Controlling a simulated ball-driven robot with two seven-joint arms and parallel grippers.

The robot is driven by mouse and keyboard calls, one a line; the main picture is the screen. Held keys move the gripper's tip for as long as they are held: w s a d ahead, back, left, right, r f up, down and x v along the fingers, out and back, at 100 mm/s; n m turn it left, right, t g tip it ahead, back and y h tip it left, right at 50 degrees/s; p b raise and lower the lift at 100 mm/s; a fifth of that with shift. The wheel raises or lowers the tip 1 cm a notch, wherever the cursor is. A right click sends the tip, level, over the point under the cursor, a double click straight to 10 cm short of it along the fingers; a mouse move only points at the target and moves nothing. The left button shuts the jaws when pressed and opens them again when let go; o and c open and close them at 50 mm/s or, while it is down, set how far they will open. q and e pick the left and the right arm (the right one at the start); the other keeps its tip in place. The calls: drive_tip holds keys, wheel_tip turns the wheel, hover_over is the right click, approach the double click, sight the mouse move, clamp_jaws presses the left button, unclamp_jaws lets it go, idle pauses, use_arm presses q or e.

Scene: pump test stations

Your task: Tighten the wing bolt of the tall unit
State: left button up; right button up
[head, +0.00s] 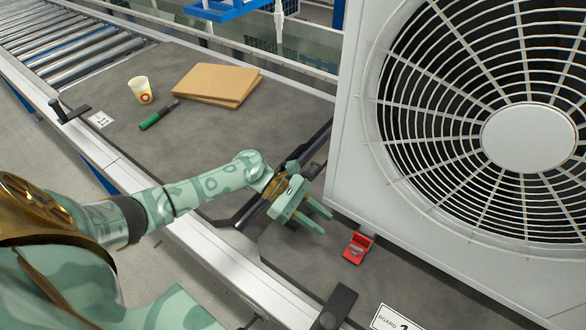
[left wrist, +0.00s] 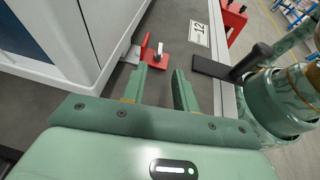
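The tall unit (head: 345,150) is a large white cabinet with a round fan grille, standing at the right of the head view. Its lower edge and corner also show in the left wrist view (left wrist: 95,40). A red bracket (head: 357,247) sits on the dark board at the unit's foot. In the left wrist view the red bracket (left wrist: 157,62) carries a small upright silvery piece, perhaps the wing bolt (left wrist: 160,48); its shape is too small to tell. My left gripper (head: 326,223) is open and empty, its fingers short of the bracket and pointing towards it. My right gripper is out of view.
A black stop (head: 335,305) stands on the front rail. A board label (head: 393,318) is near it. Another red part (left wrist: 235,18) shows beyond.

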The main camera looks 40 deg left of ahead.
use_arm(q)
drive_tip(key=v, duration=0.7)
drive_tip(key=shift+p, duration=0.35)
